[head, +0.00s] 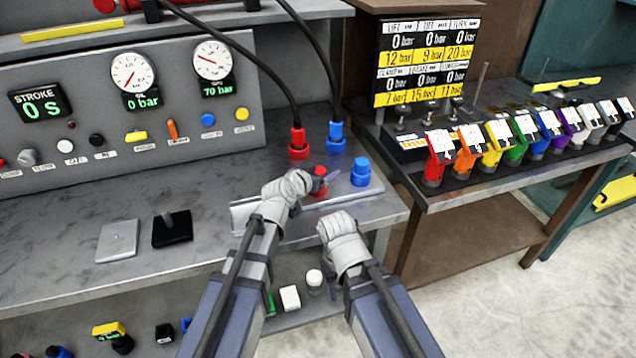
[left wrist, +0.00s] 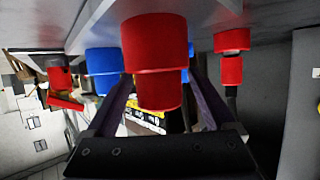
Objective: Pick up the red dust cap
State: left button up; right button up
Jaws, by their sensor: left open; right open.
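The red dust cap (head: 319,174) stands on the bench's raised plate, partly hidden by my left gripper in the head view. My left gripper (head: 322,184) is open at the cap. In the left wrist view, which looks upside down, the red cap (left wrist: 155,58) shows between the two dark fingers of my left gripper (left wrist: 160,95), one finger on each side. I cannot tell whether the fingers touch it. My right gripper (head: 331,276) is open and empty, low in front of the bench edge.
A blue cap (head: 360,172) stands just right of the red one. Behind them are a red hose connector (head: 298,143) and a blue hose connector (head: 336,138). A gauge panel (head: 180,100) is at left. A side bench (head: 500,185) holds several coloured-handled levers.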

pick_arm(q)
jog(key=shift+w+d+f, duration=0.2)
jog(key=shift+w, duration=0.25)
jog(key=shift+s, duration=0.1)
jog(key=shift+c, duration=0.4)
grip_shut()
